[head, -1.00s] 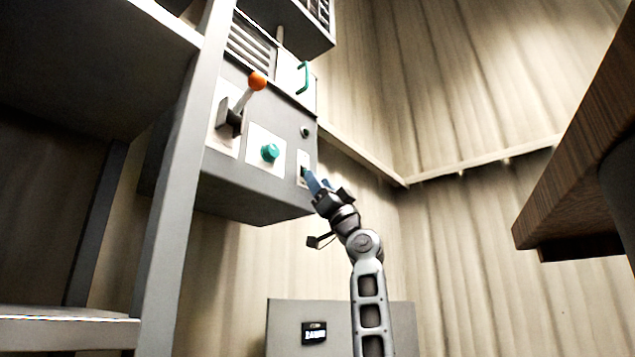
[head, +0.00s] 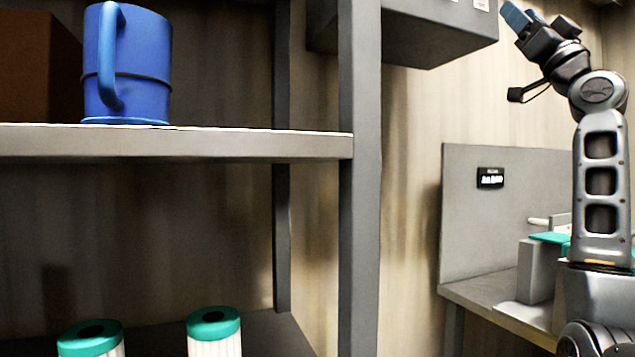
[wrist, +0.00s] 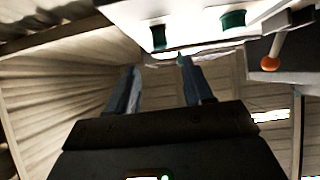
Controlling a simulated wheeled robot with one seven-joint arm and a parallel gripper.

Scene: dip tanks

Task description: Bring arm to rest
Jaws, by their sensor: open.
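My gripper (head: 526,16) is at the top right of the head view, raised on my arm, with its blue fingers near the lower edge of a grey wall box (head: 430,30). In the wrist view my gripper (wrist: 160,88) shows two blue fingers spread apart with nothing between them. Beyond the fingertips is the box's pale panel with green knobs (wrist: 233,19) and a lever with an orange ball (wrist: 271,62). Whether the fingers touch the box cannot be told.
A grey shelf rack (head: 358,200) stands at the left and middle, with a blue mug (head: 140,65) on its upper shelf. White cylinders with green tops (head: 214,325) stand below. A bench (head: 495,300) with a display panel (head: 490,178) is behind my arm.

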